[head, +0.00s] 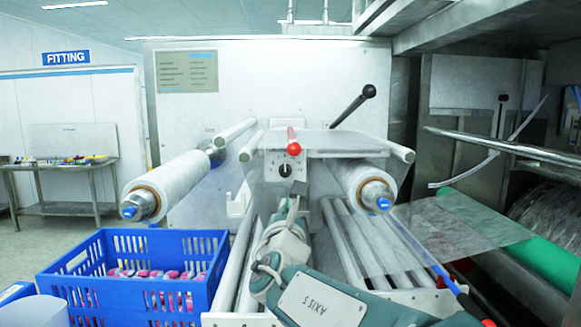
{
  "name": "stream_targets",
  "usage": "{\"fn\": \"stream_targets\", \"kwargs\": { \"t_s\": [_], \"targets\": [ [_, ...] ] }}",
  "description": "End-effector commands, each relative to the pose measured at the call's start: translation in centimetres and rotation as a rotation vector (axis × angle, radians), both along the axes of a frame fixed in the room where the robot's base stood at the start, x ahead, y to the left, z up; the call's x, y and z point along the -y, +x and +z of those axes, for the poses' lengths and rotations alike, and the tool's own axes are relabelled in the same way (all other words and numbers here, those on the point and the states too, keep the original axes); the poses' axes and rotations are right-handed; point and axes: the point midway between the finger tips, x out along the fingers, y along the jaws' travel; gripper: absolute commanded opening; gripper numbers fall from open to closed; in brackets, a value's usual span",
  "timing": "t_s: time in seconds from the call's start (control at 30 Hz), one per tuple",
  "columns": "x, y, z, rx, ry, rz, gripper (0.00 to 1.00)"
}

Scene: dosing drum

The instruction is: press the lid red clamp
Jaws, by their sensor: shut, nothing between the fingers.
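The red clamp (293,146) is a short red lever with a rounded end. It sits at the left edge of a flat grey lid (345,143) on the front of the white machine. My gripper (292,204) is in the lower middle of the head view, its fingers pointing up toward the machine. It is shut and empty. It appears below the red clamp in the picture, with a visible gap between them. The depth of that gap is hard to tell. My arm hides part of the rails behind it.
A black-knobbed lever (353,106) rises right of the lid. Film rolls (170,185) and (365,185) flank the middle. A control panel with a black knob (285,170) is under the clamp. A blue crate (140,280) stands lower left; a green roller (500,240) lies right.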

Motion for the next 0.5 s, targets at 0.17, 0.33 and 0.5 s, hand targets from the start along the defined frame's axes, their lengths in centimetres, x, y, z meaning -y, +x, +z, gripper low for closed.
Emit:
{"fn": "stream_targets", "kwargs": {
  "t_s": [0.17, 0.33, 0.5],
  "targets": [
    [-0.2, 1.3, 0.1, -0.001, -0.001, -0.001, 0.0],
    [0.0, 4.3, 0.7, -0.001, -0.001, -0.002, 0.0],
    [0.2, 7.2, 1.4, 0.0, 0.0, -0.002, 0.0]
  ]
}}
